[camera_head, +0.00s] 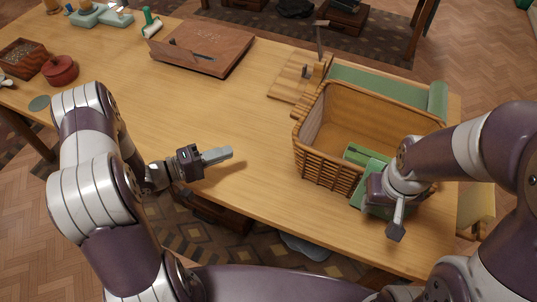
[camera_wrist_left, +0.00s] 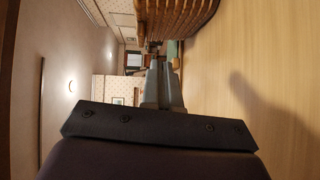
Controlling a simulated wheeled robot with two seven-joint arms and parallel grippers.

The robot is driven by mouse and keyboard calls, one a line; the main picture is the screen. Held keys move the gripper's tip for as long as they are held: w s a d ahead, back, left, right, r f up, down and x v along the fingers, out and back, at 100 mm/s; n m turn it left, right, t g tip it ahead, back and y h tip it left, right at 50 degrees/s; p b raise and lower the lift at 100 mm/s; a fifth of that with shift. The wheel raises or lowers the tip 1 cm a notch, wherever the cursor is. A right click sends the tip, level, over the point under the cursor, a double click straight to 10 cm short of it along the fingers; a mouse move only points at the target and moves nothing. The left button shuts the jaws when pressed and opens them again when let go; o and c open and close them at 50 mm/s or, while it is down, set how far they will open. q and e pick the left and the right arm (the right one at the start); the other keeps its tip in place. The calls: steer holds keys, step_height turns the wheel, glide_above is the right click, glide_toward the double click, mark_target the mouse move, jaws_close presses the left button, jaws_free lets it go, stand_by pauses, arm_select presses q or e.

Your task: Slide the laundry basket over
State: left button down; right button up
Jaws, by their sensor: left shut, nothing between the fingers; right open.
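The laundry basket (camera_head: 319,168) is an open wicker basket near the right end of the wooden table. A green item lies inside it, and its right front is hidden by my right arm. My left gripper (camera_head: 229,152) is shut and empty, low over the table to the left of the basket and apart from it. In the left wrist view, the shut fingers (camera_wrist_left: 163,64) point forward, with the basket's woven side (camera_wrist_left: 180,17) at the top. My right gripper (camera_head: 397,222) is at the basket's right front corner; one finger shows outside, and whether it touches the wicker is unclear.
The table's middle is clear. Its front edge is close.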

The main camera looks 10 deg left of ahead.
arm_select(q)
steer(key=s+h, duration=0.1)
steer(key=p, duration=0.3)
glide_toward(291, 149)
steer(key=w+d, duration=0.4)
steer(key=w, duration=0.1)
steer(key=shift+s+d, duration=0.3)
steer(key=shift+d, duration=0.05)
steer(key=shift+s+d, duration=0.2)
steer(key=shift+d, duration=0.7)
steer(key=shift+a, duration=0.15)
